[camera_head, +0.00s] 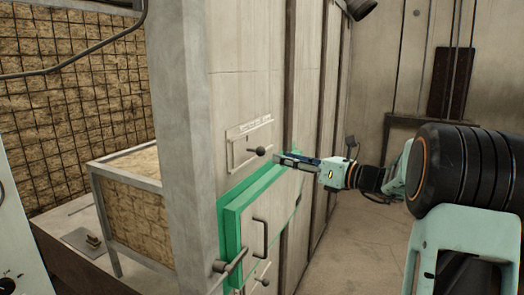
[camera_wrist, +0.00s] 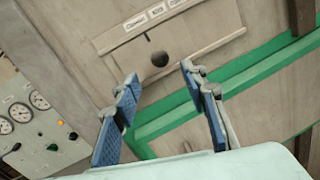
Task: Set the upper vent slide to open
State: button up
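The upper vent slide (camera_head: 240,148) is a pale plate on the wall with a dark round knob (camera_head: 260,151) at its right part. In the wrist view the slide plate (camera_wrist: 195,38) lies ahead, tilted, with the knob (camera_wrist: 160,59) near its lower rail and a small dark mark above it. Several small labels sit along its upper edge, too small to read surely. My gripper (camera_wrist: 159,74) is open, its blue-padded fingers either side of the line to the knob, with nothing between them. In the head view my gripper (camera_head: 278,158) is just right of the knob. Contact cannot be told.
A green-framed door (camera_head: 233,212) with a bar handle (camera_head: 259,236) is just below the slide. A lower knob (camera_head: 265,281) shows beneath it. A panel with gauges (camera_wrist: 39,100) is at the wrist view's left. Floor at right (camera_head: 345,240) is clear.

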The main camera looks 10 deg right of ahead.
aim_at(261, 150)
jog(key=x, duration=0.9)
jog(key=shift+w+a, duration=0.25)
jog(key=shift+w, duration=0.05)
grip_shut()
